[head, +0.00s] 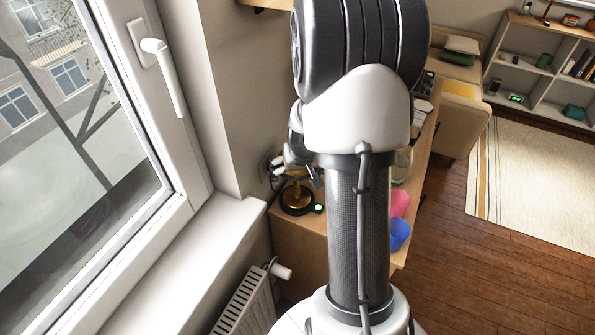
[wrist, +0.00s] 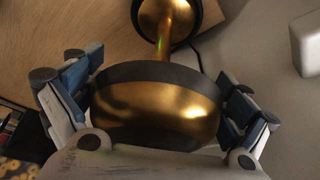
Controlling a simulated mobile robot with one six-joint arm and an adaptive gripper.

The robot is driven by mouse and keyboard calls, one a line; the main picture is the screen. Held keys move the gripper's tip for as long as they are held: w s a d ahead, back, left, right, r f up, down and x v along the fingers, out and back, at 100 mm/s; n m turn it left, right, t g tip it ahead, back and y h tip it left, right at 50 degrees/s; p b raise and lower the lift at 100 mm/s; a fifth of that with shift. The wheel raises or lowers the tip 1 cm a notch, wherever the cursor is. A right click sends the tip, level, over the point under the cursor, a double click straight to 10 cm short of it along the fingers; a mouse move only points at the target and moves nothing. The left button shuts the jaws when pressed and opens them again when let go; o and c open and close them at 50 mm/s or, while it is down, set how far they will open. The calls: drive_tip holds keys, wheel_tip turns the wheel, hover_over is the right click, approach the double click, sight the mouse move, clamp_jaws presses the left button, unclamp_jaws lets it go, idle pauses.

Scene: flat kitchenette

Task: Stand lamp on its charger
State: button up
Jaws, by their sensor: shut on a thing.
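The lamp is gold and black. In the wrist view its wide gold body with black bands (wrist: 158,108) fills the middle, and a thin gold stem runs from it to a round gold and black end at the top. My gripper (wrist: 160,88) is shut on the wide body, with a finger on each side. In the head view the lamp (head: 297,199) shows at the near left end of the wooden counter, below my gripper (head: 301,176). A small green light (head: 319,208) glows on a dark piece beside the lamp's black round part. I cannot tell whether this is the charger.
A pink cup (head: 400,203) and a blue cup (head: 399,234) stand on the counter (head: 300,232) to the right, partly behind my arm. The window (head: 90,130) and its sill are at the left, with a radiator (head: 243,303) below. A white block (wrist: 307,43) is right in the wrist view.

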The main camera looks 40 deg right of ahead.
drive_tip(key=o, duration=1.7)
drive_tip(key=shift+r, duration=0.1)
drive_tip(key=shift+p+v, duration=3.3)
drive_tip(key=shift+v, duration=2.2)
